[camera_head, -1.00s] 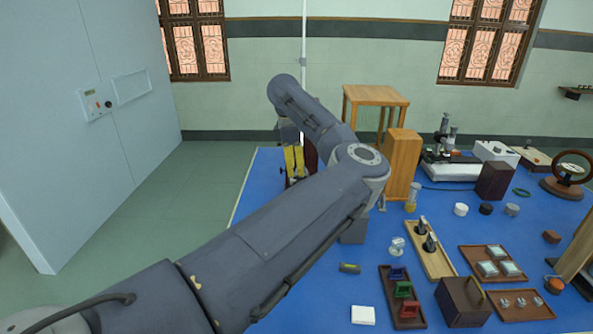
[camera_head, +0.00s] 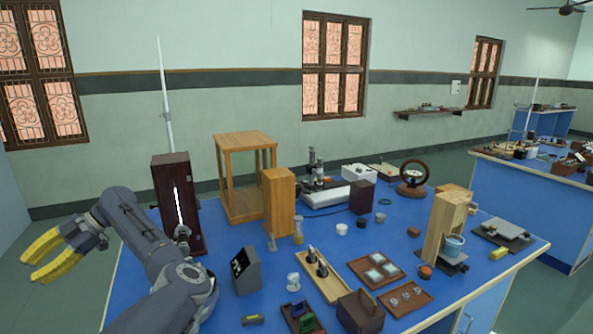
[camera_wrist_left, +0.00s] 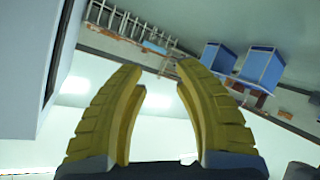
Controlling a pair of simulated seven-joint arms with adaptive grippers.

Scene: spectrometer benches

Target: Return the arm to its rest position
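My left arm reaches in from the lower left of the head view, bent at the elbow. My left gripper (camera_head: 48,259) has yellow fingers that stand apart with nothing between them. It hangs in the air left of the blue bench (camera_head: 128,276), beyond the bench's left edge. In the left wrist view the same gripper (camera_wrist_left: 160,85) shows two curved yellow fingers with a clear gap between the tips. My right gripper is in neither view.
A dark wooden case (camera_head: 165,203) stands at the bench's left, close to my left arm. A grey angled display (camera_head: 244,270), a wooden stool (camera_head: 238,205) and a tall wooden block (camera_head: 279,204) stand nearby. The floor left of the bench is clear.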

